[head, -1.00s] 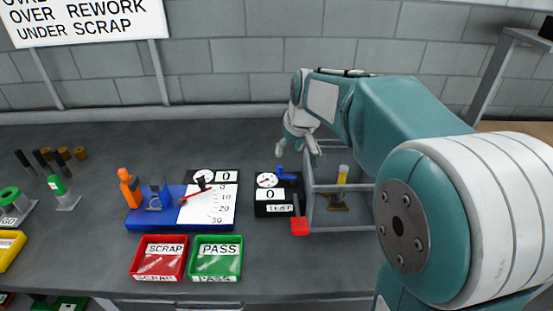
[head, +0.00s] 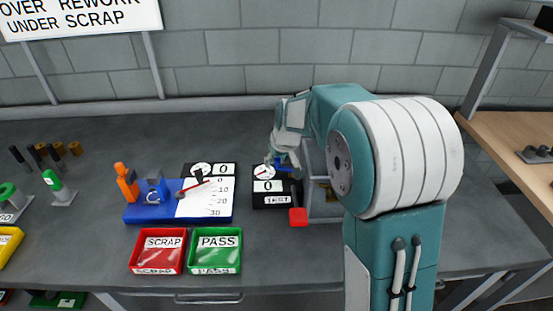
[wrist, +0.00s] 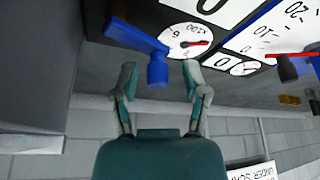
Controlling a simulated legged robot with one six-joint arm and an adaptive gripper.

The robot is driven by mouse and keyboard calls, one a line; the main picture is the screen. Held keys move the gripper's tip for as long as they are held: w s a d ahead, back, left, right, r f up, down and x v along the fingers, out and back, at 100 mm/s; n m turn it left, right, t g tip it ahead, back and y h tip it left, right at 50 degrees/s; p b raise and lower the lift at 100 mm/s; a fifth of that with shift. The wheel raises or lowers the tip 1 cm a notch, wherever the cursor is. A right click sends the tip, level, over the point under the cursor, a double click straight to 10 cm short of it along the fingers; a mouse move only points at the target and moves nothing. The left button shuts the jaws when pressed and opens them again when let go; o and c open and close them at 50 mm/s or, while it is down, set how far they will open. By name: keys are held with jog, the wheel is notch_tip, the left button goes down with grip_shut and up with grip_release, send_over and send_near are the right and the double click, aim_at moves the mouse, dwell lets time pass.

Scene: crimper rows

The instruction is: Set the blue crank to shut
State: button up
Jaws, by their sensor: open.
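The blue crank (wrist: 137,38) is a flat arm with a round knob at its end. In the wrist view the knob lies between the two fingertips of my gripper (wrist: 160,77), with a gap on each side. My gripper is open. In the head view the crank (head: 278,162) is a small blue shape beside the dial of the black test box (head: 272,200), partly hidden by my gripper (head: 283,155) just above it. I cannot read any shut mark.
A grey open-frame fixture (head: 327,213) stands right of the test box, largely behind my arm. A red block (head: 298,217) is in front. A blue gauge base (head: 160,215) stands left. Red (head: 157,268) and green (head: 215,268) trays lie at the front edge.

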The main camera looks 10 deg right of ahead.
jog(key=shift+d, duration=0.1)
grip_shut()
jog(key=shift+w+m, duration=0.1)
jog(key=shift+m, duration=0.3)
jog(key=m, duration=0.1)
jog(key=m+h, duration=0.1)
jog(key=shift+w+d+m, duration=0.3)
jog(key=shift+w+d, duration=0.05)
jog(key=m, duration=0.1)
jog(key=d+m+h, duration=0.1)
jog(key=m, duration=0.1)
jog(key=shift+w+f+m+h, duration=0.1)
jog(key=shift+w+m+h, duration=0.2)
jog(key=shift+w, duration=0.05)
jog(key=m, duration=0.1)
jog(key=d+m+h, duration=0.1)
jog(key=m, duration=0.1)
jog(key=shift+w+d+m+g, duration=0.1)
jog(key=shift+w+m+g, duration=0.05)
jog(key=shift+m+g, duration=0.2)
jog(key=shift+d+m+g+h, duration=0.25)
jog(key=shift+d+m+g, duration=0.1)
jog(key=shift+m, duration=0.55)
jog(key=shift+d+m+g+h, duration=0.2)
jog(key=shift+d+m+h, duration=0.1)
jog(key=shift+m, duration=0.55)
